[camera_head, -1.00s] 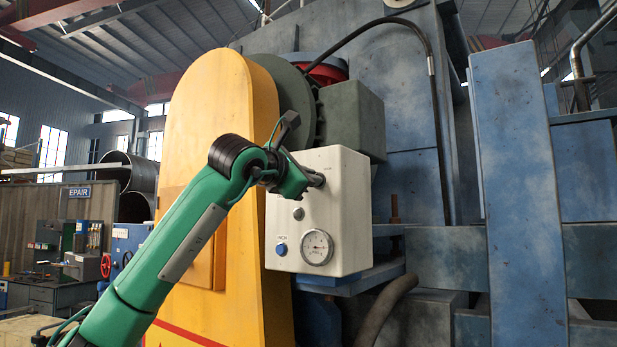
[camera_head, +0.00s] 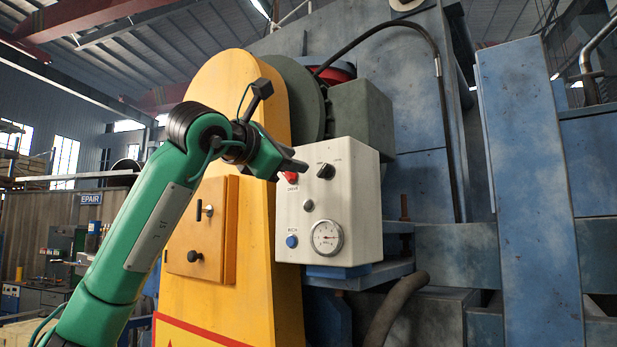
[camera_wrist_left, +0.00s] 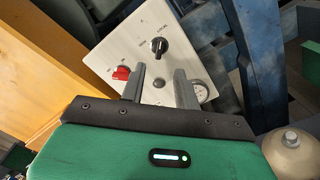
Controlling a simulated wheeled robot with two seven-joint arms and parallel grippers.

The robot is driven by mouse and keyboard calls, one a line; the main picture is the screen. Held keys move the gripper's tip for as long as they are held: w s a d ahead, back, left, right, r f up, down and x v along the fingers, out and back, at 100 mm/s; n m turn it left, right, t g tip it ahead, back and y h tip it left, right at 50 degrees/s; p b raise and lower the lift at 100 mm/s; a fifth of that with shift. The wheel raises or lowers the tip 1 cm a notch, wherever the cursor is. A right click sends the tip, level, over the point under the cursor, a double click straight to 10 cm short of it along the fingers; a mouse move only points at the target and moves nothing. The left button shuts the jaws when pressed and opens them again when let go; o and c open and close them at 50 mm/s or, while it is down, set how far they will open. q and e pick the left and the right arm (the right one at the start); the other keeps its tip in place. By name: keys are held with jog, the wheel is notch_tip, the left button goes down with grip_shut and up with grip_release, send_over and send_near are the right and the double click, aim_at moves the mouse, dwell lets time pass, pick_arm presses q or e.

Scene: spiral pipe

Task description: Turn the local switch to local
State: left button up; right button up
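A white control box (camera_head: 345,205) is mounted beside the yellow housing. Its black rotary switch (camera_head: 325,171) is at the upper right of the panel, with lettering too small to read surely; it also shows in the left wrist view (camera_wrist_left: 158,46). A red knob (camera_wrist_left: 121,72) is to its left, partly behind my gripper in the head view. My left gripper (camera_head: 293,168) is in front of the panel's upper left, apart from the black switch. In the left wrist view its two fingers (camera_wrist_left: 161,86) are spread with nothing between them. My right gripper is not in view.
The panel also carries a grey button (camera_head: 308,205), a blue button (camera_head: 291,241) and a round gauge (camera_head: 327,237). The yellow housing (camera_head: 225,290) stands close on the left. A blue upright beam (camera_head: 530,190) stands to the right. Open air lies before the panel.

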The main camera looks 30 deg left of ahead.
pick_arm(q)
jog(key=shift+s+a+b, duration=0.15)
jog(key=shift+s+b, duration=0.1)
jog(key=shift+s, duration=0.9)
jog(key=shift+s+a+b, duration=0.1)
jog(key=shift+s+b, duration=0.15)
jog(key=shift+s, duration=0.85)
